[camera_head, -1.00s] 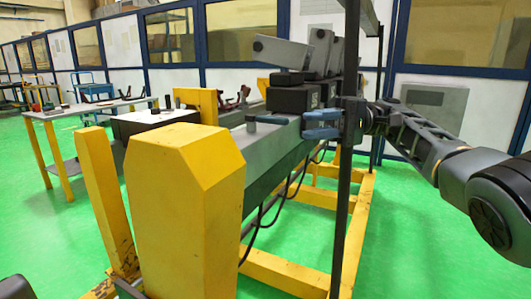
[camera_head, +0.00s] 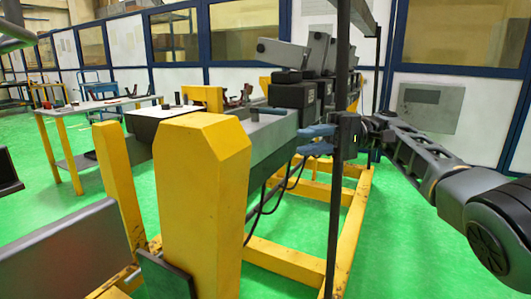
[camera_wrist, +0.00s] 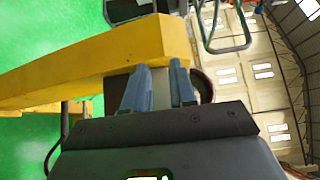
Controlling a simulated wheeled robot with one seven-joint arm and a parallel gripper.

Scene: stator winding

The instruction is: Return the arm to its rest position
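My gripper (camera_head: 303,140) is at the end of my arm, which reaches in from the right in the head view. Its two blue fingers stand apart, with nothing visible between them. It is beside the grey beam (camera_head: 268,135) of the yellow-framed machine, below the black boxes. A dark upright post (camera_head: 337,200) crosses in front of my wrist and hides part of it. In the wrist view, the open fingers (camera_wrist: 160,78) point toward a yellow beam (camera_wrist: 90,70). A dark rounded thing shows partly behind the right finger.
A thick yellow post (camera_head: 200,210) stands in front. Black boxes (camera_head: 290,95) with grey arms sit on the machine. A worktable (camera_head: 100,105) stands at the left. A grey panel (camera_head: 75,250) fills the lower left. Green floor (camera_head: 400,250) is clear at the right.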

